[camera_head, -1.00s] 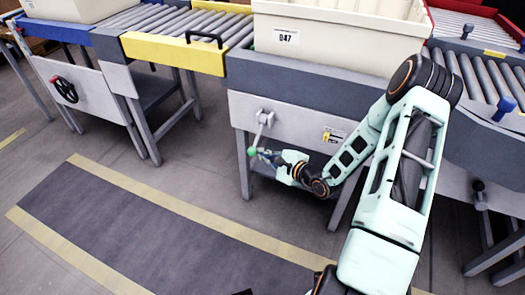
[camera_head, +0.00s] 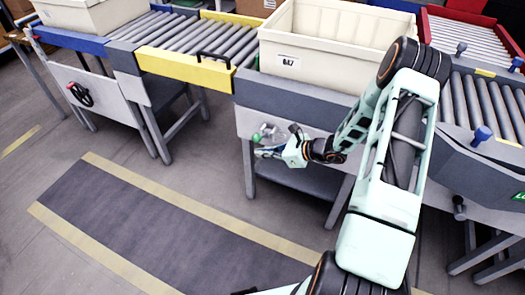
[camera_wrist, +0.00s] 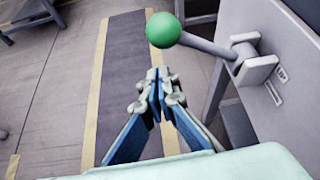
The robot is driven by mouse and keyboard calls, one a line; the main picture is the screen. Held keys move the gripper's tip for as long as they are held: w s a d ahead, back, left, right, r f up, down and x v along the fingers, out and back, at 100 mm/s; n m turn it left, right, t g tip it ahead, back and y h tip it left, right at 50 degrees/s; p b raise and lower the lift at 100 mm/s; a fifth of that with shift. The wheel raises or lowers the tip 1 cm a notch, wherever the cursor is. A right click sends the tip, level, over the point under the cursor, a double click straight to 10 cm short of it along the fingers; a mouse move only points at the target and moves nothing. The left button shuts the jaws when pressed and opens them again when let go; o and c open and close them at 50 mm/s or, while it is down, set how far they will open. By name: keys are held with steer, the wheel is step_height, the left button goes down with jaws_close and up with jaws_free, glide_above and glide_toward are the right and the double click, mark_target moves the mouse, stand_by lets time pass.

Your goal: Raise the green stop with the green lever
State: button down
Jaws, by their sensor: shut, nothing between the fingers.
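The green lever is a grey rod with a green ball knob (camera_wrist: 163,30) on a bracket on the conveyor's side panel. A label reading UP is beside the bracket in the wrist view. In the head view the knob (camera_head: 256,138) is small, left of the pivot and close to its height. My gripper (camera_wrist: 158,78) is shut and empty, its fingertips close to the knob in the picture. Contact cannot be told. In the head view my gripper (camera_head: 258,152) appears just below the knob. I cannot make out the green stop.
A cream crate (camera_head: 340,65) with a label stands on the rollers above the lever. A yellow gate (camera_head: 185,68) with a black handle is to its left. The floor mat (camera_head: 130,225) in front is clear.

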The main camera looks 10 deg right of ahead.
steer(key=shift+w+d+r+m+p, duration=0.15)
steer(key=shift+w+d+r+p, duration=0.15)
steer(key=shift+r, duration=0.55)
steer(key=shift+w+d+r+m+p, duration=0.15)
steer(key=shift+r+p, duration=0.25)
steer(key=shift+r, duration=0.4)
steer(key=shift+w+r, duration=0.2)
steer(key=shift+f, duration=0.1)
step_height(320, 180, down, 4)
steer(key=s+b, duration=0.1)
steer(key=b, duration=0.2)
steer(key=v, duration=1)
steer(key=shift+w+d+p, duration=0.25)
steer(key=shift+d+p, duration=0.2)
steer(key=shift+d, duration=0.05)
steer(key=shift+f, duration=0.1)
